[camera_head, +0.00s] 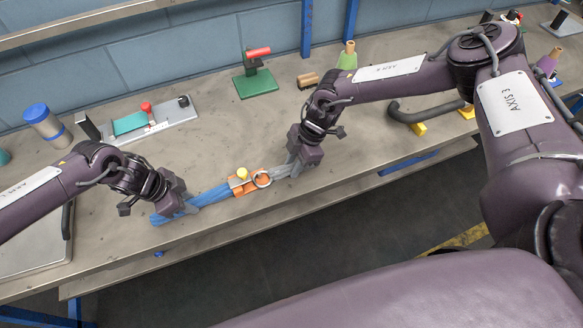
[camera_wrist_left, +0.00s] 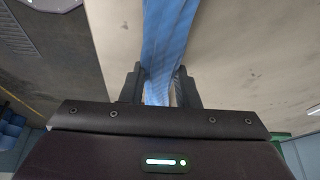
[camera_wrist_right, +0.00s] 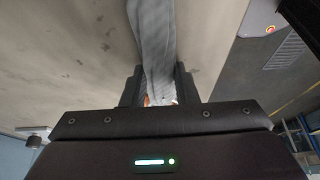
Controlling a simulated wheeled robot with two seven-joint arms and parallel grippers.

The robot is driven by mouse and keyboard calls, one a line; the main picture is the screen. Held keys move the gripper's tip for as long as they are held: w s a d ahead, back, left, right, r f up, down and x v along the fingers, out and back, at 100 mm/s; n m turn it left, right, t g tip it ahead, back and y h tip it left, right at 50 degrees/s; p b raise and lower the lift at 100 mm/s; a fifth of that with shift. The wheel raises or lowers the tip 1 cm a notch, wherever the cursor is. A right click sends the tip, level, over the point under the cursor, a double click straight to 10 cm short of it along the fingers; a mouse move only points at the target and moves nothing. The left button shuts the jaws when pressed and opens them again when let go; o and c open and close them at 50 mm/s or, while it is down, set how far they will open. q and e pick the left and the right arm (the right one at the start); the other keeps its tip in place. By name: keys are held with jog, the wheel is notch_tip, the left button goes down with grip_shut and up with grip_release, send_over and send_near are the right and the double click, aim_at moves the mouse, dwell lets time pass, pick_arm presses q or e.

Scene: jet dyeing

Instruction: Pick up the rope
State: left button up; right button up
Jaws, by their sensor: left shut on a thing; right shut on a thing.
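The rope has a blue part (camera_head: 212,195) at the left and a grey part (camera_head: 285,173) at the right, with an orange block (camera_head: 250,184) between them. The block carries a yellow knob and a metal ring. My left gripper (camera_head: 180,207) is shut on the blue part, which runs between its fingers in the left wrist view (camera_wrist_left: 160,50). My right gripper (camera_head: 300,163) is shut on the grey part, which shows between its fingers in the right wrist view (camera_wrist_right: 153,45). I cannot tell whether the rope touches the bench.
The metal bench (camera_head: 225,130) has a green-based device (camera_head: 256,82), a teal-topped fixture (camera_head: 135,122), a blue-capped jar (camera_head: 45,125) and a green cone (camera_head: 347,57) toward the back. A dark curved handle (camera_head: 425,113) lies at the right. The bench's front edge is close to the rope.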

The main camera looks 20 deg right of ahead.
grip_shut()
jog(key=shift+r, duration=0.3)
pick_arm(q)
jog(key=o, duration=1.1)
pick_arm(e)
notch_tip(320, 180, up, 9)
jog(key=shift+r, duration=0.2)
pick_arm(q)
jog(key=v, duration=1.2)
